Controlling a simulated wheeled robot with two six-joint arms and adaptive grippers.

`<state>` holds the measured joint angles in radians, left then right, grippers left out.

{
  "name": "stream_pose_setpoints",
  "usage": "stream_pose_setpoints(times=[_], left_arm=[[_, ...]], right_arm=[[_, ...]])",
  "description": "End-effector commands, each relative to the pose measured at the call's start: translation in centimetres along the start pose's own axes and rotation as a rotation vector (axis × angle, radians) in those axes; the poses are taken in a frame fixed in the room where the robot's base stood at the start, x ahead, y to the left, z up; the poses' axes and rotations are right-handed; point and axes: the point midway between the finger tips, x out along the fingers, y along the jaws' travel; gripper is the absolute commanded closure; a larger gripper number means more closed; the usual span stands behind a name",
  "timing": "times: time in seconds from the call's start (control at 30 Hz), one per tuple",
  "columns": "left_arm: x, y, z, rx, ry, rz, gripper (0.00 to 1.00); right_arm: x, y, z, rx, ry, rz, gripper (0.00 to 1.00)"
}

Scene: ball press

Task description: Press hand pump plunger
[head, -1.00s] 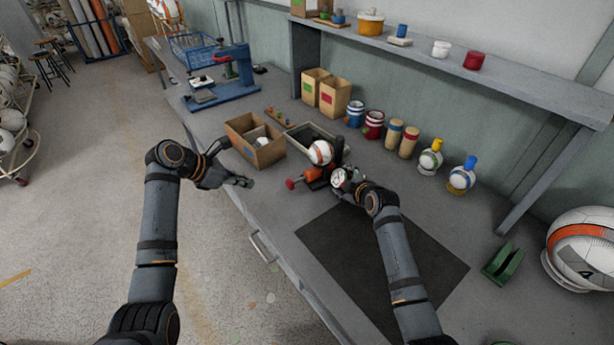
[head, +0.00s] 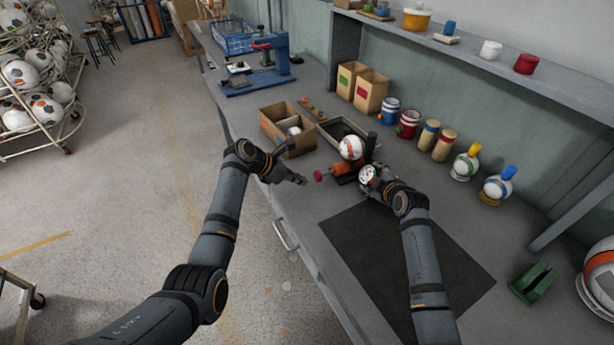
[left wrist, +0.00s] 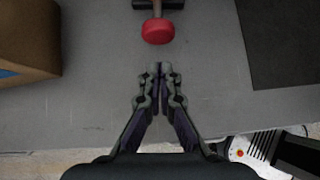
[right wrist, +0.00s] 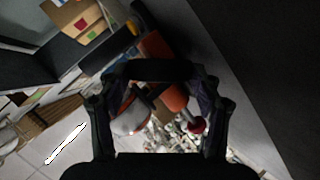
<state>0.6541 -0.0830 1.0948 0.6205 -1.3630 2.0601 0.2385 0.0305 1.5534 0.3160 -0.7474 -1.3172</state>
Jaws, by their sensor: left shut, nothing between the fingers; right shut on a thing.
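The hand pump has an orange barrel (head: 341,169) and a red plunger knob (head: 318,175) that points left, toward the table's front edge. A white and orange ball (head: 351,147) sits against its far side. My left gripper (head: 302,180) is shut and empty, just left of the knob. In the left wrist view the shut fingertips (left wrist: 160,68) point at the red knob (left wrist: 158,31), with a small gap. My right gripper (right wrist: 160,70) is shut on the pump. In the right wrist view the orange barrel (right wrist: 168,88) shows between the fingers; the exact grip is dark.
An open cardboard box (head: 272,128) stands behind my left gripper, and a grey tray (head: 325,128) lies behind the ball. Several cans and bottles line the back.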

Motion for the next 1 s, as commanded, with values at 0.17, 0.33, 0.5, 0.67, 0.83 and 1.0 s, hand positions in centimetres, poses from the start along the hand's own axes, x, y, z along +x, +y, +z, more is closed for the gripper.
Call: stream_pose_setpoints(times=[0.17, 0.33, 0.5, 0.67, 0.83, 1.0], left_arm=[[1.4, 0.0, 1.6, 0.001, -0.001, 0.000, 1.00], [1.8, 0.0, 2.0, 0.001, 0.000, 0.001, 1.00], [1.8, 0.0, 2.0, 0.001, 0.000, 0.001, 1.00], [2.1, 0.0, 2.4, 0.001, -0.001, 0.000, 1.00], [4.1, 0.0, 4.5, 0.001, -0.003, -0.001, 1.00], [5.3, 0.0, 5.7, 0.001, -0.003, 0.000, 1.00]], right_arm=[[0.0, 0.0, 0.0, -0.001, 0.000, -0.001, 0.82], [0.0, 0.0, 0.0, 0.000, 0.000, -0.001, 0.82], [0.0, 0.0, 0.0, 0.000, 0.000, -0.001, 0.82], [0.0, 0.0, 0.0, 0.000, 0.000, -0.001, 0.82], [0.0, 0.0, 0.0, 0.000, 0.000, -0.001, 0.82], [0.0, -0.1, 0.0, 0.000, 0.000, -0.001, 0.82]])
